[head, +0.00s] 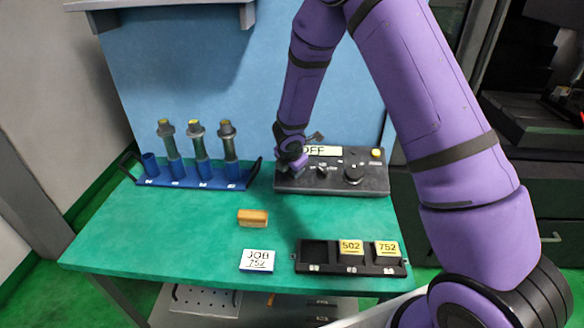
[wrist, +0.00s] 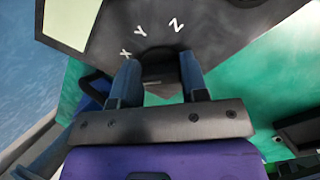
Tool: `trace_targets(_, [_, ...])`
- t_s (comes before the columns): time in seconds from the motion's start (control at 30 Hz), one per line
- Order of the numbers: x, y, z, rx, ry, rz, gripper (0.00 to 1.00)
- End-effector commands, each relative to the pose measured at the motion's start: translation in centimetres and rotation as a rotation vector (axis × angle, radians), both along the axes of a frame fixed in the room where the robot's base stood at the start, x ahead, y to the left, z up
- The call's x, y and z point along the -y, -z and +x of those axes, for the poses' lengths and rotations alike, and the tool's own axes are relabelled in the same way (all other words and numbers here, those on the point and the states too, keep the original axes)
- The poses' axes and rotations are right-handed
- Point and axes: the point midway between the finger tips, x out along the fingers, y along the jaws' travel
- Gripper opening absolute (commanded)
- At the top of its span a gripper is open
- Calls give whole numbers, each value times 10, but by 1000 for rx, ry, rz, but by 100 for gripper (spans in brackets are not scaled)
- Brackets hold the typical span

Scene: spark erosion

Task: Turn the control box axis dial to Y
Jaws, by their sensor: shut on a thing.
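The control box (head: 330,180) is a dark box at the back of the green table; its dark panel (wrist: 225,22) fills the top of the wrist view. The axis dial (wrist: 157,58) is a dark round knob, with white letters X, Y and Z around its far side. My gripper (wrist: 158,75) has its blue fingers on either side of the dial and is shut on it. In the head view my gripper (head: 292,162) is over the left part of the box and hides the dial. I cannot tell which letter the dial points to.
A blue rack (head: 208,182) with several dark tool holders stands left of the box. The table's left front is clear.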

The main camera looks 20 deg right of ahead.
Motion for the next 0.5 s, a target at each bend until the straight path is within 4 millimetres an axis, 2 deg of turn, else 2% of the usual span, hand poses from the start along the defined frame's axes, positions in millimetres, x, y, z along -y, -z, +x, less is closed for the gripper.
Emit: trace_targets(0.5, [1, 1, -2, 71, 457, 170, 17])
